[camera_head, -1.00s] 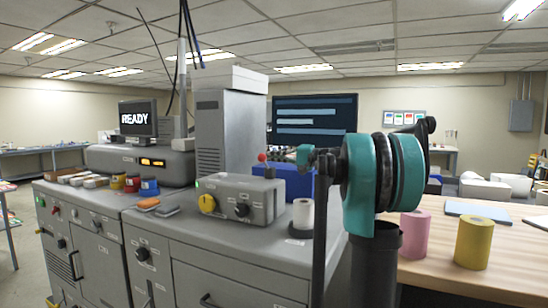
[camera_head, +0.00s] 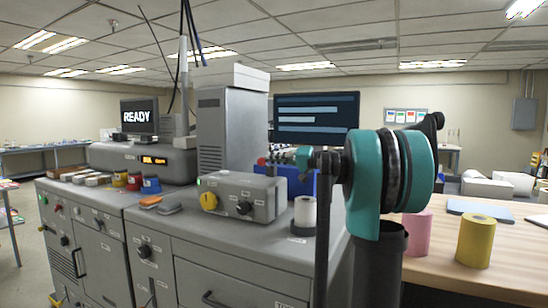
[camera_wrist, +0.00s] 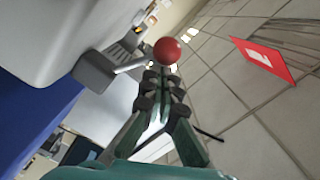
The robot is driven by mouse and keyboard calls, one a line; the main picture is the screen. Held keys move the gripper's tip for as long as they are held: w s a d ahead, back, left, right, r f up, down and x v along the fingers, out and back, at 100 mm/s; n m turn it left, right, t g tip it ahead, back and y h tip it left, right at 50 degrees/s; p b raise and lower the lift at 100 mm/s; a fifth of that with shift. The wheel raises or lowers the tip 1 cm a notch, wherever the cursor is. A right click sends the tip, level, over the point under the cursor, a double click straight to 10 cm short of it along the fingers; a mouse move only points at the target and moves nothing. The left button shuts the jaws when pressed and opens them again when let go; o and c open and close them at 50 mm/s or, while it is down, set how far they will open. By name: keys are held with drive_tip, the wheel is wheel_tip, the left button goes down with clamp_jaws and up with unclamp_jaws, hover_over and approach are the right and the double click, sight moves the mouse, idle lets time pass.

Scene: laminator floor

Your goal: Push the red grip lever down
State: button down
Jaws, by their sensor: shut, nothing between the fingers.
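The red grip lever shows in the wrist view as a red ball (camera_wrist: 168,51) on a thin light rod from a grey pivot block (camera_wrist: 95,71) on the machine's side. My gripper (camera_wrist: 161,73) is shut and empty, its dark fingertips pointing at the ball and just short of it or touching; I cannot tell which. In the head view the ball (camera_head: 262,160) is a small red spot beside my gripper (camera_head: 270,160), behind the grey control box. The rod is hidden there.
The grey control box (camera_head: 238,197) with a yellow knob stands in front of the lever. A blue bin (camera_head: 297,181) sits behind my gripper. A white roll (camera_head: 304,214) stands on the cabinet top. A red sign (camera_wrist: 262,59) lies on the tiled floor.

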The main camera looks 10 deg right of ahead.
drive_tip(key=f+n, duration=0.1)
drive_tip(key=s+n, duration=0.1)
drive_tip(key=n, duration=0.1)
drive_tip(key=shift+a+f, duration=0.4)
drive_tip(key=shift+s+f, duration=0.15)
drive_tip(key=shift+f, duration=0.1)
drive_tip(key=shift+a+f, duration=0.1)
